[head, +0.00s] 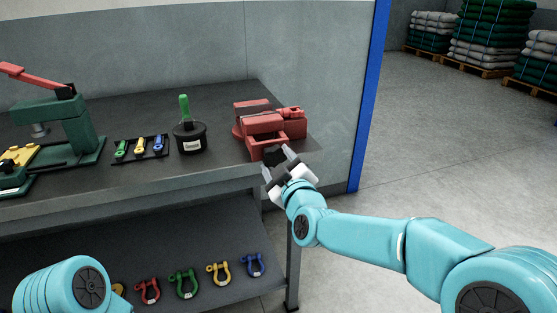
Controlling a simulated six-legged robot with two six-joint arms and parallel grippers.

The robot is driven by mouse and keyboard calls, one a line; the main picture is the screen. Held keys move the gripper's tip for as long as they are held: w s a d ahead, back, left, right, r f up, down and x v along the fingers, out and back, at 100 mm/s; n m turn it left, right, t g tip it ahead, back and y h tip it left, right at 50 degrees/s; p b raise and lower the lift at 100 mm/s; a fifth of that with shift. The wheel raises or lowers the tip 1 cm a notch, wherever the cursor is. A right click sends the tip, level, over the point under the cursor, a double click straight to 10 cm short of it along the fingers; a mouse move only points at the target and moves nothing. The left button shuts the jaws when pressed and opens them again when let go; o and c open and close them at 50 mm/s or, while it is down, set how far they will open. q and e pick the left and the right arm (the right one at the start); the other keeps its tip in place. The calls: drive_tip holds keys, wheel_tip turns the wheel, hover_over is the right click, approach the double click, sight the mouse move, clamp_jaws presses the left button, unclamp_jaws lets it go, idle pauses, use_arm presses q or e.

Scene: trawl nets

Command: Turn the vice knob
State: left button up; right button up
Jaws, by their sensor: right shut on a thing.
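The red vice (262,124) sits on the right end of the dark workbench (215,165). My right gripper (275,160) is at the vice's front, just past the bench's front edge. It is shut on the vice knob, which its fingers hide almost wholly. My right arm reaches in from the right. My left arm shows only as a turquoise link at the lower left, and its gripper is out of view.
A black pot with a green-handled tool (189,138), a tray of small coloured tools (141,147) and a green press (62,130) stand left of the vice. Several coloured shackles (184,283) lie on the lower shelf.

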drive_tip(key=n, duration=0.2)
drive_tip(key=n+p, duration=0.1)
drive_tip(key=n, duration=0.2)
drive_tip(key=shift+w+d+r+n, duration=0.1)
drive_tip(key=shift+d+r+n, duration=0.05)
drive_tip(key=shift+r+n, duration=0.2)
drive_tip(key=n+p, duration=0.1)
drive_tip(key=n, duration=0.4)
drive_tip(key=shift+r+n+p, duration=0.1)
drive_tip(key=shift+n+p, duration=0.15)
drive_tip(key=shift+p, duration=0.15)
drive_tip(key=o, duration=1)
drive_tip(key=shift+w+f, duration=0.15)
drive_tip(key=shift+f, duration=0.05)
drive_tip(key=shift+o, duration=0.2)
drive_tip(key=shift+s, duration=0.2)
drive_tip(key=v, duration=1.6)
